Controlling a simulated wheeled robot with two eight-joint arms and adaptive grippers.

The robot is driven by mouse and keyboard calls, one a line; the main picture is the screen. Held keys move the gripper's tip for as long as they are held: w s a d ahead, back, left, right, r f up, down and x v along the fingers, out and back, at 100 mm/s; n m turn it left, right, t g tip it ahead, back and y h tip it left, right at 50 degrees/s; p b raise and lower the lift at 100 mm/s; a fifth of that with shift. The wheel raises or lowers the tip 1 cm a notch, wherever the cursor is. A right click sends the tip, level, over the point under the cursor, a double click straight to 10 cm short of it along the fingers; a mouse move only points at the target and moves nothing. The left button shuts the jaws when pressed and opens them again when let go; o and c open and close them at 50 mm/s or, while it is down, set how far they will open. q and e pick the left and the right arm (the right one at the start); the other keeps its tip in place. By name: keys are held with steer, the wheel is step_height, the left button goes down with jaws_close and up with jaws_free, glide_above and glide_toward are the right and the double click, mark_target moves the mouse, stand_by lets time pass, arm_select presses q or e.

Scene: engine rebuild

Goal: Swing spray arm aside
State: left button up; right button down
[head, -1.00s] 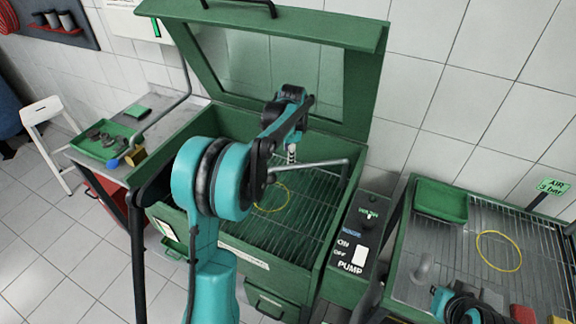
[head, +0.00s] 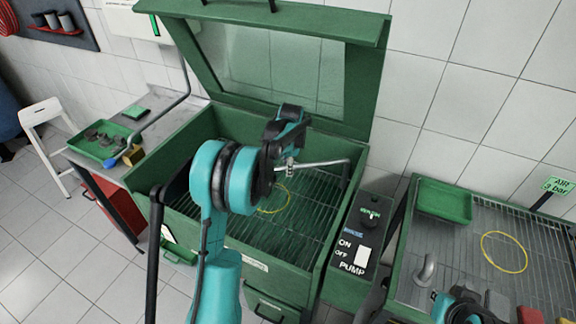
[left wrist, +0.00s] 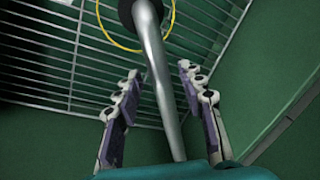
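The spray arm (head: 322,163) is a bent grey metal tube inside the open green washer cabinet (head: 255,262). In the head view it runs left from a dark post at the cabinet's right side, over the wire rack. My left gripper (head: 289,168) is at the tube's left part; my own arm hides some of this. In the left wrist view the tube (left wrist: 160,75) passes between the two fingers of the left gripper (left wrist: 158,90), which are spread with gaps on both sides. A dark round part sits on the tube at the top. My right gripper's fingers are not visible.
A yellow ring (head: 274,198) shows at the rack. The raised lid (head: 375,80) stands behind. The pump panel (head: 362,225) is right of the cabinet. A drain table with a green tray (head: 444,201) is further right. A side table with a green tray (head: 85,152) stands left.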

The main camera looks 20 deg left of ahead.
arm_select(q)
jaws_close()
steer(key=shift+s+d, duration=0.1)
steer(key=s+d+n, duration=0.4)
steer(key=d, duration=0.4)
steer(key=s+d+n+g+y+p, duration=0.1)
steer(key=s+d+n, duration=0.4)
steer(key=d, duration=0.3)
steer(key=shift+n+g, duration=0.3)
